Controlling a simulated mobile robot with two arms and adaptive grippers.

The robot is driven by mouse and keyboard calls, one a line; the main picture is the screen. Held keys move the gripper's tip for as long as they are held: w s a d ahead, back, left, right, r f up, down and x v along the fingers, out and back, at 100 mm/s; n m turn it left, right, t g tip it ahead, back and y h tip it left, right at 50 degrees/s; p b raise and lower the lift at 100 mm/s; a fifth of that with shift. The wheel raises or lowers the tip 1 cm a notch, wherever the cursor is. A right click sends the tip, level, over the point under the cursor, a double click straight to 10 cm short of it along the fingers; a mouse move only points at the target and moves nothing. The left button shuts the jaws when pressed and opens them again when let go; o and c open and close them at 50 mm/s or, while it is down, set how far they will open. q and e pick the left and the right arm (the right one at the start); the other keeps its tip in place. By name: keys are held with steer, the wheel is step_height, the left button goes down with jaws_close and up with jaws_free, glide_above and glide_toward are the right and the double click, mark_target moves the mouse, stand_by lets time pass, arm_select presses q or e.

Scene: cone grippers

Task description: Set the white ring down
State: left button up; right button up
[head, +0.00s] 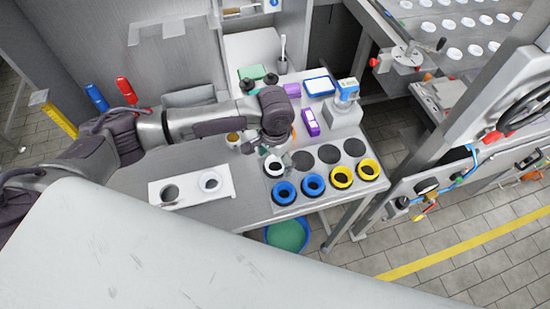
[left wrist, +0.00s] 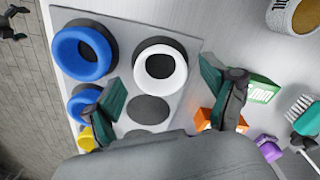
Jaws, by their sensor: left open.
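The white ring (head: 273,166) sits over a dark round spot at the far left of the grey board (head: 316,192), and also shows in the left wrist view (left wrist: 160,68). A dark rim of the spot shows around it, and it looks flat on the board. My left gripper (left wrist: 160,78) is open, with its green-padded fingers apart on either side of the ring and no visible contact. In the head view the left gripper (head: 272,148) is just above the ring, partly hiding it. My right gripper is not in view.
Blue rings (head: 284,193) and yellow rings (head: 341,177) fill the board's near row. Three dark spots (head: 329,153) in the far row are bare. A white tray (head: 190,200) lies to the left. A purple box (head: 310,122) and a grey block (head: 345,115) stand behind.

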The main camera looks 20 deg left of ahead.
arm_select(q)
step_height(320, 180, up, 12)
steer(key=b, duration=0.2)
steer(key=shift+r, duration=0.15)
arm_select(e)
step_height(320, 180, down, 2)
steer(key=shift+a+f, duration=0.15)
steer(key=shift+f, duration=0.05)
arm_select(q)
steer(key=shift+a, duration=0.1)
